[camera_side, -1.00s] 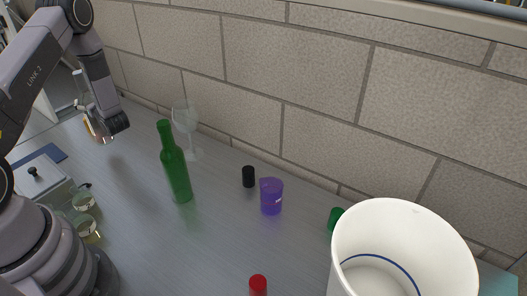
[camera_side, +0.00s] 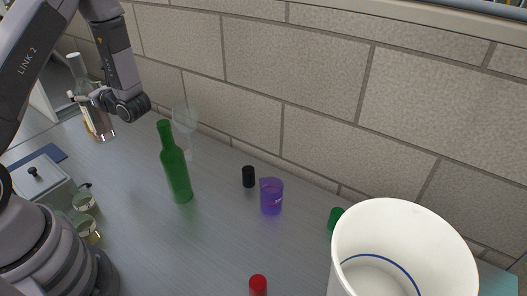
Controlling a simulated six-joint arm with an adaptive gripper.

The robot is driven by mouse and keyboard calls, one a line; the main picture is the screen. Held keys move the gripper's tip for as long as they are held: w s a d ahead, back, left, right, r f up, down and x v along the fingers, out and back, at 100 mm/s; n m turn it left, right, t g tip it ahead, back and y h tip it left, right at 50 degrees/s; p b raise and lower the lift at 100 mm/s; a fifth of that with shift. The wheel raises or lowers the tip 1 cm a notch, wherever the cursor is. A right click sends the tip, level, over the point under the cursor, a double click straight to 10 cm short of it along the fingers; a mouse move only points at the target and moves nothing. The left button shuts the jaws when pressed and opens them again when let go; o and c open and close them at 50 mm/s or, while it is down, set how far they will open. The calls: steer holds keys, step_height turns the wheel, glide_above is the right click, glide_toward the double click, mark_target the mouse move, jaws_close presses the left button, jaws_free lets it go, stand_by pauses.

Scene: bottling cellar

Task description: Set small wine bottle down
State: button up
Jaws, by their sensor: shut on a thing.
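My gripper (camera_side: 86,101) is at the upper left, shut on a clear glass bottle (camera_side: 80,72), which looks like the small wine bottle. The bottle leans slightly, its neck up and to the left. Its lower body shows below the fingers, and its middle is partly hidden by them. I cannot tell whether its base touches the grey worktop (camera_side: 215,245). An amber thing partly shows behind it.
A green bottle (camera_side: 175,170) stands right of my gripper, with a clear wine glass (camera_side: 184,122) behind it. A black cap (camera_side: 249,177), purple cup (camera_side: 271,197), green cap (camera_side: 336,217), red-topped item (camera_side: 258,284) and large white bucket (camera_side: 345,258) stand further right.

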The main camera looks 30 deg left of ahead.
steer(key=w+d+f+n+g+h, duration=0.1)
steer(key=w+d+f+n+g, duration=0.2)
steer(key=w+d+g, duration=0.15)
step_height(320, 180, down, 9)
steer(key=shift+s+d+f, duration=0.15)
steer(key=shift+s+d, duration=0.2)
steer(key=shift+d, duration=0.1)
steer(key=shift+f, duration=0.1)
steer(key=o, duration=1.3)
steer(key=shift+f, duration=0.1)
steer(key=shift+o, duration=0.2)
